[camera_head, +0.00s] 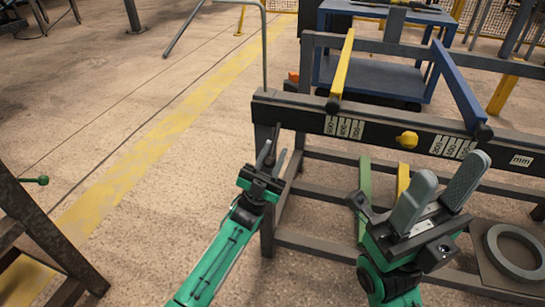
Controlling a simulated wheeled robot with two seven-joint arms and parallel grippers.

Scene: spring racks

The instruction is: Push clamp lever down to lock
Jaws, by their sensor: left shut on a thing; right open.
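A grey spring rack has a black front bar (380,127) with white scale plates marked in mm. A thin dark lever, which looks like the clamp lever (276,132), stands at the bar's left end. My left gripper (271,155) is shut on it just below the bar, and its fingers hide part of the lever. How far the lever is tilted is hard to tell. My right gripper (441,192) is open and empty, in front of the bar's right half, with its two grey fingers pointing up.
A yellow knob (407,139) sits on the bar. A yellow arm (342,66) and a blue arm (457,82) run back across the rack. A blue cart (375,76) stands behind. A grey ring (515,252) lies at lower right.

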